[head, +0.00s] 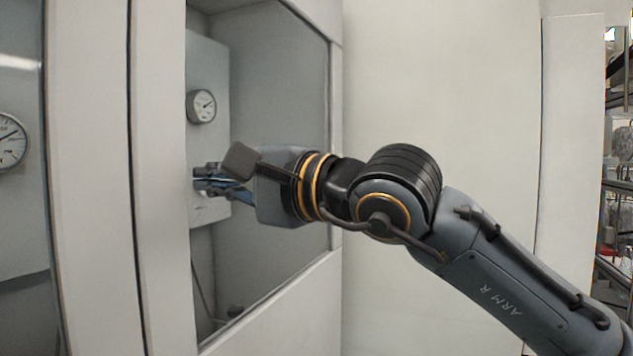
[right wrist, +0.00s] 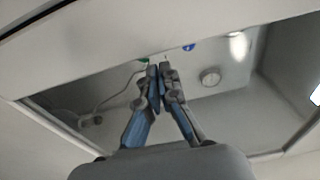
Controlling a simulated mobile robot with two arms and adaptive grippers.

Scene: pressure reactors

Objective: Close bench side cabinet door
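A pale grey cabinet front with a large window fills the left and middle of the head view; its upright frame (head: 160,180) stands left of my right gripper. I cannot tell how far the door stands open. My right gripper (head: 203,180) is in front of the window area, pointing left. In the right wrist view its fingers (right wrist: 160,70) are together, with nothing seen between them. Their tips are close to the frame bar (right wrist: 110,55); I cannot tell whether they touch it. My left gripper is out of view.
A round gauge (head: 201,106) on a grey panel shows inside the window, and another gauge (head: 9,141) shows at the far left. A plain pale wall (head: 440,90) lies behind my arm. Dark racks (head: 617,200) stand at the right edge.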

